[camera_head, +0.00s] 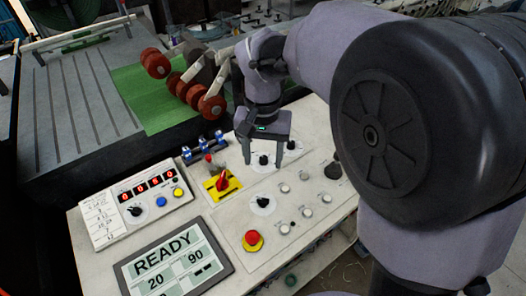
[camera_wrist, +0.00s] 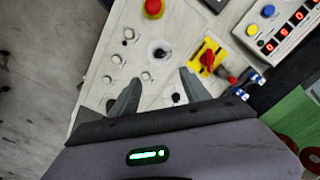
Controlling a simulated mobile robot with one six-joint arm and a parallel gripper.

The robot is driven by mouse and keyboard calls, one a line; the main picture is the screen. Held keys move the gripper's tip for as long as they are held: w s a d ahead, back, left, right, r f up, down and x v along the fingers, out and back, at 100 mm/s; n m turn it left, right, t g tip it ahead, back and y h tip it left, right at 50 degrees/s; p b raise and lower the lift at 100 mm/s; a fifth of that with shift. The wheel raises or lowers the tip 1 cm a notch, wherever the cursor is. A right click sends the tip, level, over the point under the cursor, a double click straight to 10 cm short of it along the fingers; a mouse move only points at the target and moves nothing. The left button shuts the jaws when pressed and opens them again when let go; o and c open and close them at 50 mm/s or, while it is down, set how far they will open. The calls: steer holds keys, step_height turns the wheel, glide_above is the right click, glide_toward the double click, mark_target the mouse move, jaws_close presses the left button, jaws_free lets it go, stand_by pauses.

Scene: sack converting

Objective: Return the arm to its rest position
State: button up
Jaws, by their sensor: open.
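My gripper (camera_head: 263,152) hangs over the back part of a white control panel (camera_head: 215,224), its fingers pointing down. In the wrist view the two fingertips of my gripper (camera_wrist: 161,88) are spread apart with nothing between them. A black rotary knob on a white dial (camera_wrist: 159,51) shows beyond the fingers. Another black knob (camera_head: 263,160) shows between the fingers in the head view. I cannot tell whether a finger touches the panel. My arm reaches in from the right and hides part of the scene.
The panel carries a red switch on a yellow plate (camera_head: 221,184), a red button (camera_head: 253,240), a screen reading READY (camera_head: 172,262) and a counter box (camera_head: 137,203). Behind stand red rollers (camera_head: 156,64) over green material (camera_head: 140,92). Grey floor (camera_wrist: 45,60) is open beside the panel.

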stand_by(0.3)
steer(key=s+d+f+m+t+y+b, duration=0.1)
steer(key=s+d+t+b, duration=0.2)
steer(key=s, duration=0.6)
steer(key=s+d+f+m+t+y+b, duration=0.1)
steer(key=s+d+t+b, duration=0.1)
steer(key=s+d+b, duration=0.3)
steer(key=s+b, duration=0.1)
steer(key=s, duration=0.3)
steer(key=shift+d+t, duration=0.3)
steer(key=shift+t, duration=0.1)
